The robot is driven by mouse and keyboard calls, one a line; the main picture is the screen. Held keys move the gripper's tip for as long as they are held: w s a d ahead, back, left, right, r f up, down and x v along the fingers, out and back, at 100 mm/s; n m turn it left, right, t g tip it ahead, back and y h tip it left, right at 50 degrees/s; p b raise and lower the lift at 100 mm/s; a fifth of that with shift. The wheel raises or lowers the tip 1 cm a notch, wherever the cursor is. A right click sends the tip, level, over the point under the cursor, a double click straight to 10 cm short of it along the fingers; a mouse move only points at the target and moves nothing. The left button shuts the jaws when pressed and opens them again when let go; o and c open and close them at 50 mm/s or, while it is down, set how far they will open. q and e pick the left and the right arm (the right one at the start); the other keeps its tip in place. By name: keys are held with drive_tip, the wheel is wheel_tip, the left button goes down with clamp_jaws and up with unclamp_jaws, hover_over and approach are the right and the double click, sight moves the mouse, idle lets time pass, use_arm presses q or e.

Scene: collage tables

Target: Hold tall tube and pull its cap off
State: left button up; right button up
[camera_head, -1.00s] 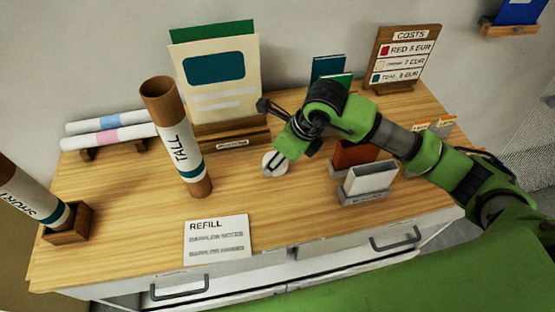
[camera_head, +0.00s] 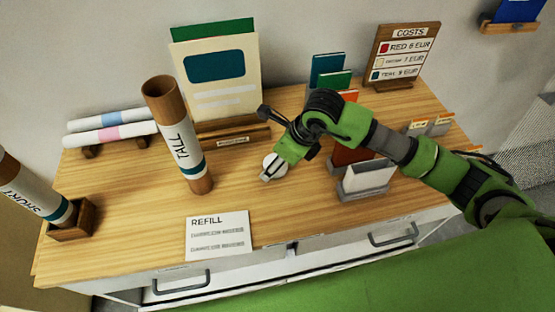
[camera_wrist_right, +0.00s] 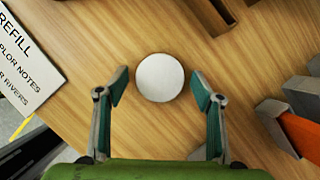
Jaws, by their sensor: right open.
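The tall tube (camera_head: 184,143), white with the word TALL, a teal band and brown ends, stands upright on the wooden table. Its brown top (camera_head: 160,88) looks hollow; I cannot tell whether that end is a cap. A white round disc (camera_wrist_right: 160,77) lies on the table to the right of the tube and also shows in the head view (camera_head: 275,161). My right gripper (camera_head: 272,171) is open just above the disc. In the wrist view its fingers (camera_wrist_right: 160,88) lie on both sides of the disc, apart from it. My left gripper is not in view.
A short tube (camera_head: 32,192) leans in a wooden holder (camera_head: 76,222) at the left. A refill card (camera_head: 219,236) lies in front. Rolled sheets (camera_head: 108,134) and a card stand (camera_head: 233,139) are behind. Small bins (camera_head: 365,184) and a cost sign (camera_head: 402,52) are at the right.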

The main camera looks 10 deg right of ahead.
drive_tip(key=b+v, duration=0.2)
drive_tip(key=v, duration=1)
drive_tip(key=shift+s, duration=0.1)
